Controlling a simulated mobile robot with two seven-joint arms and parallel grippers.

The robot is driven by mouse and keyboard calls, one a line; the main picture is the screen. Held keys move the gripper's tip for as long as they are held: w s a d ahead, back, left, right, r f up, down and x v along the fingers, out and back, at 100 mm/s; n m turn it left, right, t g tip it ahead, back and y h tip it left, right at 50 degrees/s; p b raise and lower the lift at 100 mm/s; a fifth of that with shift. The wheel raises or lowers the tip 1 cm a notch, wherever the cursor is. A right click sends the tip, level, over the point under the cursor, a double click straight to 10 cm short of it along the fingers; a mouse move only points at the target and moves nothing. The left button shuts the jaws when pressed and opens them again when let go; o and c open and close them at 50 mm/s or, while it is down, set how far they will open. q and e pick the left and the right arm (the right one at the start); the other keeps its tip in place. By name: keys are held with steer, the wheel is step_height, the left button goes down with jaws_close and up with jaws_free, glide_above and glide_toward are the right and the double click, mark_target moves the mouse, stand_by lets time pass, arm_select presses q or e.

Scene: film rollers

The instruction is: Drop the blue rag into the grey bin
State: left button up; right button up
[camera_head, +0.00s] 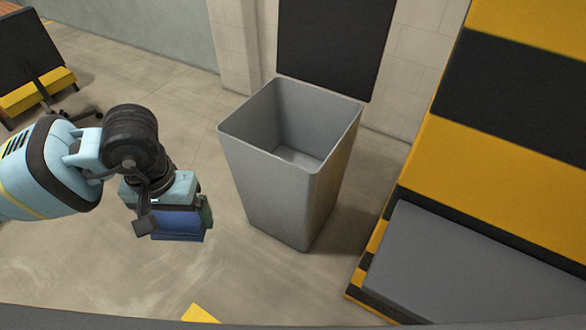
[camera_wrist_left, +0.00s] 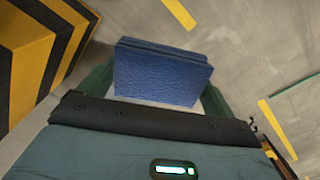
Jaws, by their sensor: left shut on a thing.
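The blue rag (camera_head: 180,222) is a folded, textured block held in my left gripper (camera_head: 176,212). It also shows in the left wrist view (camera_wrist_left: 160,76), with a finger of the left gripper (camera_wrist_left: 158,95) at each side of it. The gripper is shut on the rag and points downward, to the left of the bin in the head view. The grey bin (camera_head: 245,175) stands upright on the floor with its top open. I see no contents in the visible part of its inside. The right gripper does not show.
A black-and-yellow striped structure (camera_head: 490,170) with a grey top (camera_head: 470,265) stands right of the bin. A wall with a dark panel (camera_head: 335,45) is behind the bin. A black and yellow chair-like object (camera_head: 35,85) is at the far left. Floor left of the bin is clear.

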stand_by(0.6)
arm_select(q)
steer(key=s+f+p, duration=0.1)
steer(key=s+f, duration=0.3)
steer(key=f, duration=0.9)
steer(key=shift+f, duration=0.4)
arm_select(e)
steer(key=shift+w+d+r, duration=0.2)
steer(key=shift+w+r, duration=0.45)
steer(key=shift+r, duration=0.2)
arm_select(q)
steer(key=shift+d, duration=0.1)
